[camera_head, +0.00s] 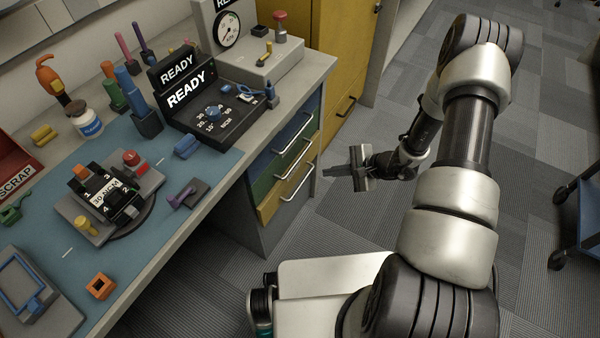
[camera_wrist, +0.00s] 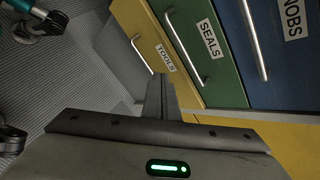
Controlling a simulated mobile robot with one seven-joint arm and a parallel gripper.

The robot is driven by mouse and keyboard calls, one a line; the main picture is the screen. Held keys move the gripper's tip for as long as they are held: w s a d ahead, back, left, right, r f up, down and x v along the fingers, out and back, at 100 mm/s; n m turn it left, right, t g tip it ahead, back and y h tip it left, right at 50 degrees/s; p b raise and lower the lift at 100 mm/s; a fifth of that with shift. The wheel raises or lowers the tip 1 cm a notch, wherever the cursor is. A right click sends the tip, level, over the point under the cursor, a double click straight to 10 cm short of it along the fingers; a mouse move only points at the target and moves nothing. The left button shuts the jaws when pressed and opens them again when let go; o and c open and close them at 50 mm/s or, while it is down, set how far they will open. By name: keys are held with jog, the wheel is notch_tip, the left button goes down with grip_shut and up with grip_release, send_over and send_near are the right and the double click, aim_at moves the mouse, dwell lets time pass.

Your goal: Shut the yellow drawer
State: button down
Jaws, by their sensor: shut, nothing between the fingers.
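The yellow drawer (camera_head: 268,208) is the lowest of the coloured drawers under the bench, with a pale bar handle (camera_head: 298,183). In the wrist view its front (camera_wrist: 146,32) carries a TOOLS label (camera_wrist: 166,58) and its handle (camera_wrist: 145,54) shows at the left. How far it stands out from the drawers above is hard to tell. My gripper (camera_head: 326,173) is shut and empty, just right of the drawer fronts, its fingers pointing toward them. In the wrist view the closed fingers (camera_wrist: 160,90) appear in front of the yellow drawer's end; contact cannot be told.
The green SEALS drawer (camera_wrist: 190,30) and the blue drawer (camera_wrist: 262,85) sit above the yellow one. A yellow cabinet (camera_head: 340,85) stands beyond the bench. The workbench (camera_head: 205,195) holds tools and devices. A blue cart (camera_head: 582,205) stands at right. Grey floor is open around my arm.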

jog(key=w+a+f+n, duration=0.1)
jog(key=a+f+n, duration=0.1)
jog(key=a, duration=0.1)
jog(key=w+a+f+n+b, duration=0.1)
jog(key=w+a+f+n, duration=0.1)
jog(key=a+n, duration=0.1)
jog(key=w+a+f+n+b, duration=0.1)
jog(key=a+f+n, duration=0.1)
jog(key=a+n, duration=0.1)
jog(key=shift+w+a+f, duration=0.15)
jog(key=shift+a+f, duration=0.1)
jog(key=shift+a, duration=0.55)
jog(key=shift+a+f, duration=0.1)
